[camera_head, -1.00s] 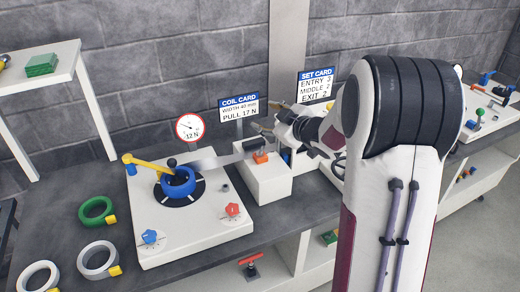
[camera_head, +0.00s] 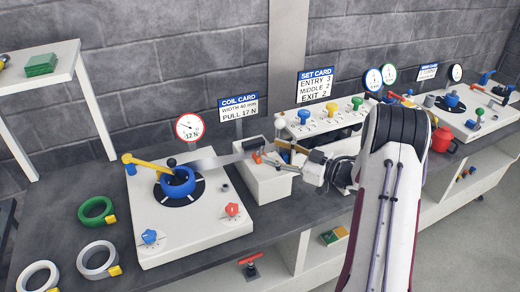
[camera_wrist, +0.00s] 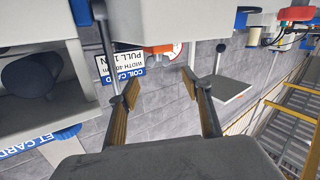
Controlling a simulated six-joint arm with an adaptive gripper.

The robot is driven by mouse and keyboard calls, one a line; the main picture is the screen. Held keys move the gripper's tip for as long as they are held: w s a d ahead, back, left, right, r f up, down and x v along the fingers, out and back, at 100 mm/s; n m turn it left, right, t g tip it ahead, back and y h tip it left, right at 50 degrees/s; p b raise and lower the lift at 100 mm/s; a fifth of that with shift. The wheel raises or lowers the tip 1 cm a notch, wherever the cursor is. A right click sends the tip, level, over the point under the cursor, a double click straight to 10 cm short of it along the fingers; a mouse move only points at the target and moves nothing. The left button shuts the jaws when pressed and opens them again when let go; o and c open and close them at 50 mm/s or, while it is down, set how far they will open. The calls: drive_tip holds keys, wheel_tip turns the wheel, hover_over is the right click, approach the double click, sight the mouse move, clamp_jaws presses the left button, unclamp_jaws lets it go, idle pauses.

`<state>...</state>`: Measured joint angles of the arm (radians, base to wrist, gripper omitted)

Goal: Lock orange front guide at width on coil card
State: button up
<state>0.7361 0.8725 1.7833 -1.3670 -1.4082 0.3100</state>
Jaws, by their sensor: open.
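The coil card (camera_head: 239,107) reads WIDTH 40 mm, PULL 17 N; it appears upside down in the wrist view (camera_wrist: 120,64). The small orange front guide (camera_head: 257,157) sits on top of the white feed block (camera_head: 265,184), beside a dark part. An orange piece that looks like this guide shows beyond my fingers in the wrist view (camera_wrist: 158,48). My gripper (camera_head: 279,159) is open and empty, just right of the guide over the block. Its two brown-padded fingers stand wide apart in the wrist view (camera_wrist: 160,82). I cannot tell whether a finger touches the guide.
Left of the block, a white base (camera_head: 195,232) carries a blue coil (camera_head: 178,182), a yellow arm (camera_head: 145,165) and a gauge (camera_head: 190,128) marked 12 N. Behind my gripper stand a knob panel (camera_head: 330,124) and the set card (camera_head: 315,86).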

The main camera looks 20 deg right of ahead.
sight(261, 150)
drive_tip(key=shift+s+d+f+m+y, duration=0.5)
drive_tip(key=shift+s+d+f+m, duration=0.1)
drive_tip(key=shift+f+m, duration=0.15)
drive_tip(key=shift+w, duration=0.15)
drive_tip(key=shift+x, duration=3.8)
drive_tip(key=c, duration=1.2)
